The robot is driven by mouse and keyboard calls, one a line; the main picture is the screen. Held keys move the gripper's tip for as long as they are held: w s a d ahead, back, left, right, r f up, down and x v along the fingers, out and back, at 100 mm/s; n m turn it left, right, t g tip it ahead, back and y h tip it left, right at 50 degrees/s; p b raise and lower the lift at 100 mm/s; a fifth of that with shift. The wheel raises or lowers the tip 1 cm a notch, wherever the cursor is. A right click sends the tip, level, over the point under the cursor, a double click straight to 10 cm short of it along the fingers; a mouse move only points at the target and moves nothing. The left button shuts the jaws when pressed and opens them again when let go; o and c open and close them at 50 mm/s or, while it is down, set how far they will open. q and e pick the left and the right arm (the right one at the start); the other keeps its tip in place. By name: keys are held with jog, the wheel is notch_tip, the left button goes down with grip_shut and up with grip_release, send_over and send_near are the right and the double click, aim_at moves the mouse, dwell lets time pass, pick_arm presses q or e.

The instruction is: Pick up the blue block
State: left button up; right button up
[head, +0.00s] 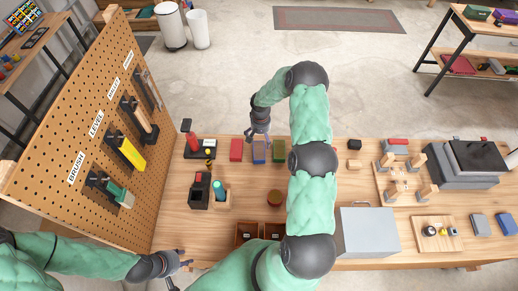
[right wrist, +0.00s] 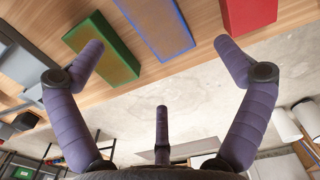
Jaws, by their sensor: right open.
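The blue block (head: 259,154) stands on the wooden table in the head view, between a red block (head: 236,150) and a green block (head: 279,151). Its top looks wooden, with blue edges. My right gripper (head: 260,138) is over the blue block and partly hides it. In the right wrist view the fingers are spread and empty, and the blue block (right wrist: 157,28) is between the green block (right wrist: 101,50) and red block (right wrist: 248,14), apart from the fingers. My left gripper (head: 184,264) is at the table's near left corner, and its finger opening is unclear.
A pegboard (head: 80,140) with hanging tools stands left of the table. Dark holders (head: 200,190), a round brown pot (head: 274,197) and a grey box (head: 368,231) stand on the table. Wooden fixtures (head: 398,185) are at right. Bare tabletop lies around the pot.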

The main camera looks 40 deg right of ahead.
aim_at(261, 148)
notch_tip(261, 148, down, 3)
jog(key=shift+s+f, duration=0.15)
jog(key=shift+f, duration=1.2)
jog(key=shift+s+f, duration=0.1)
jog(key=shift+f, duration=1.2)
jog(key=shift+c, duration=0.3)
jog(key=c, duration=1.2)
